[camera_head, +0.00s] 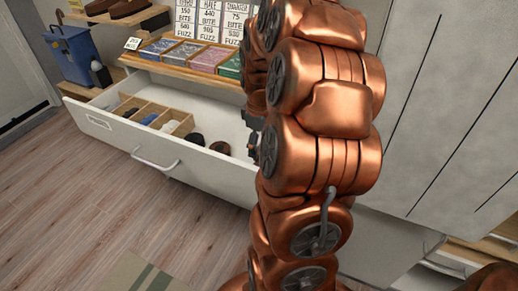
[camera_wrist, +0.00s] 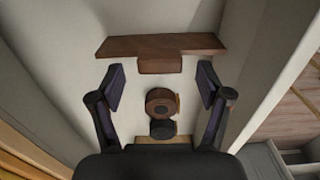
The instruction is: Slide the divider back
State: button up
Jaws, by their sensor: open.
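The divider (camera_wrist: 160,45) is a dark brown wooden board in the wrist view. It lies across the open white drawer, with a small block-like tab (camera_wrist: 160,66) on the side facing my gripper. My gripper (camera_wrist: 161,75) is open, with its two dark fingers spread on either side of the tab and short of the board. Nothing is held between them. I cannot tell whether a finger touches the divider. In the head view my copper arm hides the divider and most of the gripper. The drawer (camera_head: 100,123) is pulled out there.
Two round items, one brown (camera_wrist: 161,101) and one dark (camera_wrist: 163,129), lie in the drawer below the fingers. A light wood organiser (camera_head: 158,108) holds small items at the drawer's left. Colored boxes (camera_head: 207,59) stand on a shelf above.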

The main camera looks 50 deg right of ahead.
aim_at(259, 160)
jog(key=shift+f, duration=1.3)
jog(key=shift+c, duration=0.2)
grip_shut()
